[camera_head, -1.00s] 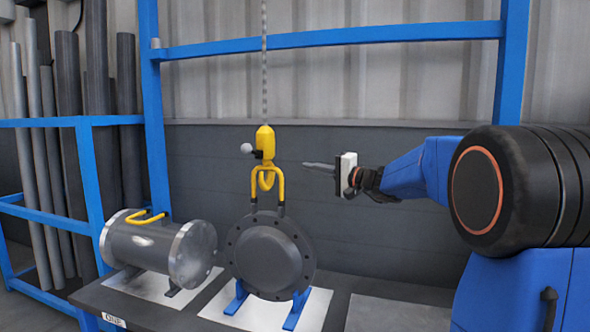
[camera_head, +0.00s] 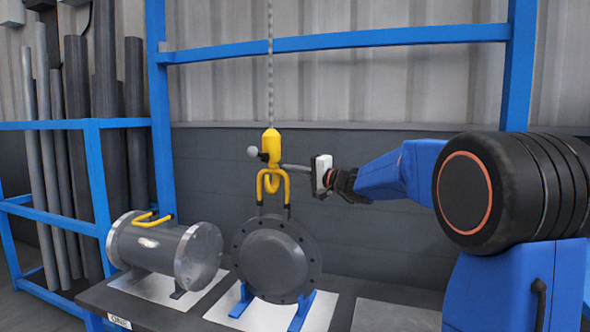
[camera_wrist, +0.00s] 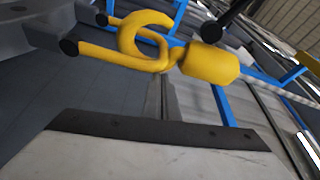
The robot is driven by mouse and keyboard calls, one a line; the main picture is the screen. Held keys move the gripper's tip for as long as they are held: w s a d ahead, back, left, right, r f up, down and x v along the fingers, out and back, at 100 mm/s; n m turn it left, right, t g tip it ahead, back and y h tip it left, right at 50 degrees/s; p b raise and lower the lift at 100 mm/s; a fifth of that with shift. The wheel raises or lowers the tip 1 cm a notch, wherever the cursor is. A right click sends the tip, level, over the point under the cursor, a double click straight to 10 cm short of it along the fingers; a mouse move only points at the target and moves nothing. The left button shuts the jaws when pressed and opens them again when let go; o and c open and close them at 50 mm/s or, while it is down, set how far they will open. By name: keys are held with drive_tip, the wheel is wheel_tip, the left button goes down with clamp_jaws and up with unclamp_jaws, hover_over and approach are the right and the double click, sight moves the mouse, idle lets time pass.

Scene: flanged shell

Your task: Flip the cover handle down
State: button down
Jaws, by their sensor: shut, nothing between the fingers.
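The cover (camera_head: 276,263) is a dark round flanged disc standing upright on blue feet. Its yellow U-shaped handle (camera_head: 287,189) stands up from the top edge. A yellow hoist hook (camera_head: 270,145) on a chain hangs at the handle, its curve overlapping the loop. My gripper (camera_head: 284,167) is shut and empty, its thin tip just right of the hook and near the handle's top. I cannot tell whether it touches either. The wrist view shows the handle (camera_wrist: 112,57), with dark ends, and the hook block (camera_wrist: 210,63) ahead of my gripper body.
A grey flanged cylinder (camera_head: 150,250) with a folded yellow handle lies left of the cover on the dark bench (camera_head: 150,312). A round-ended lever (camera_head: 252,151) sticks out left of the hook. A blue frame (camera_head: 340,40) stands behind. Pipes (camera_head: 75,110) stand at left.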

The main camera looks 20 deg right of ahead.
drive_tip(key=shift+s+a, duration=0.25)
drive_tip(key=shift+s, duration=0.05)
drive_tip(key=shift+s, duration=0.1)
drive_tip(key=shift+s+a+n, duration=0.5)
drive_tip(key=shift+s+n, duration=0.05)
drive_tip(key=shift+n, duration=0.35)
drive_tip(key=s+a+f+n+g+y, duration=0.1)
drive_tip(key=s+a+f+n+y, duration=0.2)
drive_tip(key=n, duration=0.5)
drive_tip(key=s+a+f+n+g+y, duration=0.1)
drive_tip(key=s+a+f+n+y, duration=0.2)
drive_tip(key=s+f+n, duration=0.3)
drive_tip(key=shift+s+a+f+n+g+y, duration=0.2)
drive_tip(key=shift+a+f+n+g+y, duration=0.15)
drive_tip(key=shift+f+n, duration=1.1)
drive_tip(key=shift+r+n, duration=0.2)
drive_tip(key=shift+n, duration=0.15)
